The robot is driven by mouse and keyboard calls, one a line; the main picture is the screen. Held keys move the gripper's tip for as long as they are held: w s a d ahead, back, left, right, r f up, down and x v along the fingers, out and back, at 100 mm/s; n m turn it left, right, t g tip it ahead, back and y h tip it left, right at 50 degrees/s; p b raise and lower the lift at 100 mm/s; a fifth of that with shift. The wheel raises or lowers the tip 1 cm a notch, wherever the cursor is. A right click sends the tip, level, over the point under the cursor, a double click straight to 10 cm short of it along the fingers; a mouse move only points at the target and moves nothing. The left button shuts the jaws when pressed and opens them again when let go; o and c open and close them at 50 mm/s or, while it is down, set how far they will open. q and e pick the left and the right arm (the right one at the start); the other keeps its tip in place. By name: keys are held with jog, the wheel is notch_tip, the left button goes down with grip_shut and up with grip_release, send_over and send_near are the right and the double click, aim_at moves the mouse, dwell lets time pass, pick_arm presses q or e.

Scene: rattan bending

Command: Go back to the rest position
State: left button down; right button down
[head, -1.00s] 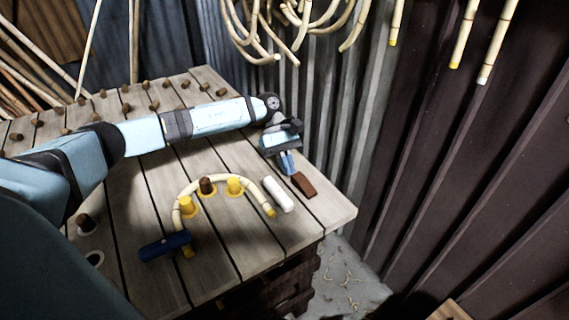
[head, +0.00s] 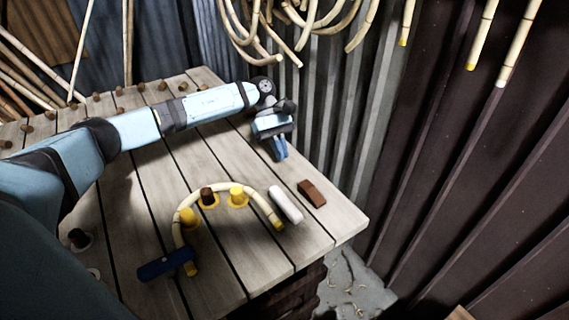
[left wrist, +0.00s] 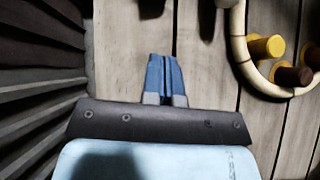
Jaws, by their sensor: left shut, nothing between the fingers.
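My left gripper (head: 280,152) is above the right part of the wooden workbench (head: 330,215), behind the brown block. Its blue fingers (left wrist: 165,78) are closed together with nothing between them in the left wrist view. The bent rattan piece (head: 248,189) curves in an arch around two yellow pegs (head: 238,197) and a brown peg (head: 208,197), apart from my gripper. It also shows at the upper right of the left wrist view (left wrist: 237,40). My right gripper is not in view.
A white cylinder (head: 286,205) and a brown block (head: 312,193) lie right of the arch. A dark blue tool (head: 165,265) lies at its left end. Brown pegs line the bench's far side. Corrugated walls (head: 480,190) stand close behind and right, with rattan loops (head: 262,50) hanging.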

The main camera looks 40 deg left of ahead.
pick_arm(q)
jog(key=v, duration=0.5)
jog(key=shift+d+r, duration=0.25)
jog(key=shift+w+a+r, duration=0.15)
jog(key=shift+a+r, duration=0.3)
